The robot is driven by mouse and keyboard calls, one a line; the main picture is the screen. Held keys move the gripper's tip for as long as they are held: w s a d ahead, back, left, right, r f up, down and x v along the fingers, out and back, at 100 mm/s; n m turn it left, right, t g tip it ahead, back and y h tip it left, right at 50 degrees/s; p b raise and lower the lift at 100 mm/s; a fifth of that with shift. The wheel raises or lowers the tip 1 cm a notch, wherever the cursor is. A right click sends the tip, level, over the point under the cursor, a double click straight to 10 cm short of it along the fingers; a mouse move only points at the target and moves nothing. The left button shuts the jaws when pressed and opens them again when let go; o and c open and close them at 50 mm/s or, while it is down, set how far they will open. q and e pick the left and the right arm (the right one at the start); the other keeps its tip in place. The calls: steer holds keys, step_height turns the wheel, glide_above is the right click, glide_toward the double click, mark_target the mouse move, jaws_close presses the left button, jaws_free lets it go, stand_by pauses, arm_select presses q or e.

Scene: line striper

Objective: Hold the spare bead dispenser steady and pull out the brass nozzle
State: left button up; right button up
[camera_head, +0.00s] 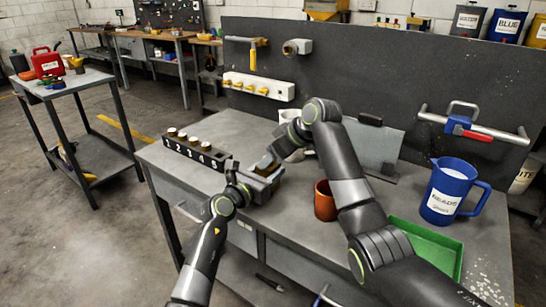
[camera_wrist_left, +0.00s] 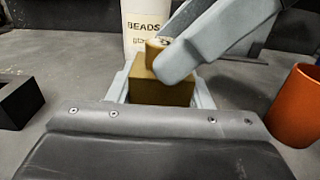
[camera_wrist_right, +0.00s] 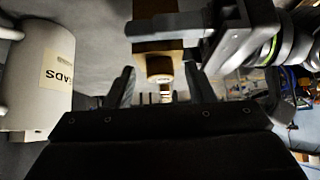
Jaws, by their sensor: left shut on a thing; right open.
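The spare bead dispenser is a tan-brown block (camera_wrist_left: 162,92) held between the pale jaws of my left gripper (camera_wrist_left: 160,88) above the bench. In the head view my left gripper (camera_head: 264,180) is low over the bench, with the dispenser mostly hidden. The brass nozzle (camera_wrist_right: 159,70) is a short round stub on the block's end. My right gripper (camera_wrist_right: 159,78) is open, with one finger on each side of the nozzle and visible gaps between. In the left wrist view a right finger (camera_wrist_left: 175,62) partly covers the nozzle (camera_wrist_left: 155,45).
A white container marked BEADS (camera_wrist_left: 143,28) stands just behind. An orange-brown cup (camera_head: 325,201) stands right of the grippers. A numbered rack (camera_head: 195,153) is at left. A blue jug (camera_head: 449,190) and a green tray (camera_head: 425,247) are at right.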

jaws_close()
steer(key=shift+r, duration=0.75)
steer(key=shift+r, duration=2.6)
arm_select(q)
steer(key=o, duration=1.5)
